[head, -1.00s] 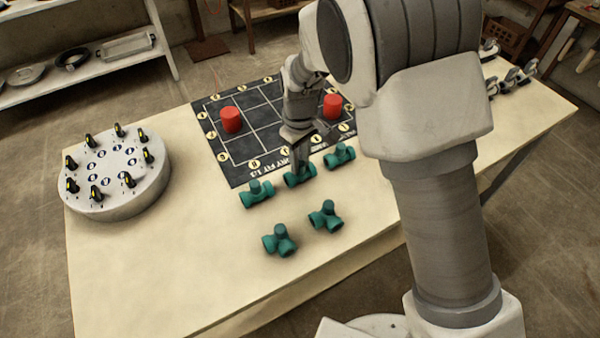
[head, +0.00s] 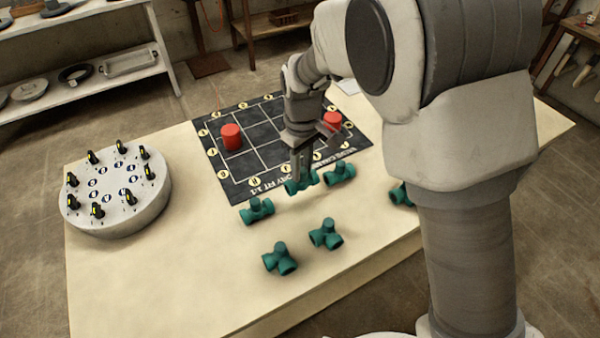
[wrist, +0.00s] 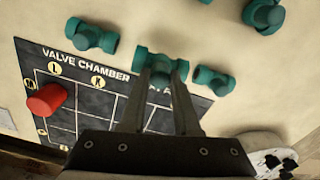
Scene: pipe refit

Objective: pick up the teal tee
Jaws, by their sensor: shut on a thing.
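My gripper (head: 300,168) is shut on a teal tee (head: 300,185) by the near edge of the black mat. In the wrist view my gripper (wrist: 161,76) has its two fingers on the middle of that tee (wrist: 148,62). The held tee looks larger there than its neighbours and seems slightly off the table. Other teal tees stand on the table: one to its left (head: 257,211), one to its right (head: 341,173), and two nearer the front, (head: 326,235) and (head: 280,259). Another tee (head: 400,194) is partly hidden by my arm.
The black "valve chamber" mat (head: 235,180) carries two red cylinders, (head: 231,137) and (head: 332,121). A round grey stand (head: 115,215) with several black-and-yellow pegs is at the left. The table's front left (head: 170,285) is clear.

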